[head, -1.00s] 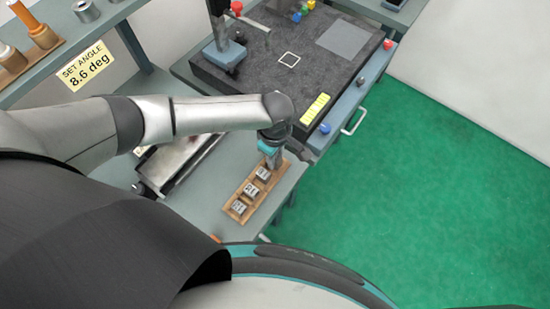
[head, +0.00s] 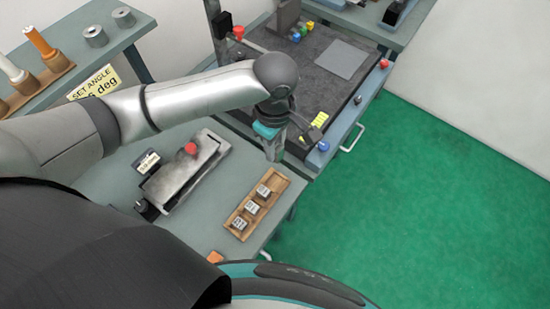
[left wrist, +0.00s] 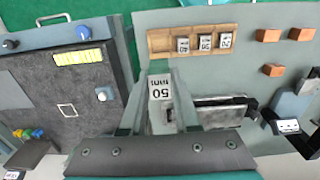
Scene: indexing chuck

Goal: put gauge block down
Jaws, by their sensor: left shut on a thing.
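My left gripper (head: 272,148) is shut on a grey gauge block (left wrist: 160,87) marked "50 mm". In the left wrist view the block shows between the fingers (left wrist: 160,110); in the head view I cannot make it out clearly. The wooden tray (head: 235,212) lies beyond it on the bench, with three smaller marked blocks (head: 252,207) in it. Its end compartment (left wrist: 160,41) is empty. The dark granite plate (left wrist: 35,100) carries a white outlined square (left wrist: 67,111), hidden behind my arm in the head view. My right gripper is not in view.
A metal fixture with a red knob (head: 191,148) stands on the bench left of the tray. Copper-coloured blocks (left wrist: 271,70) lie on the bench.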

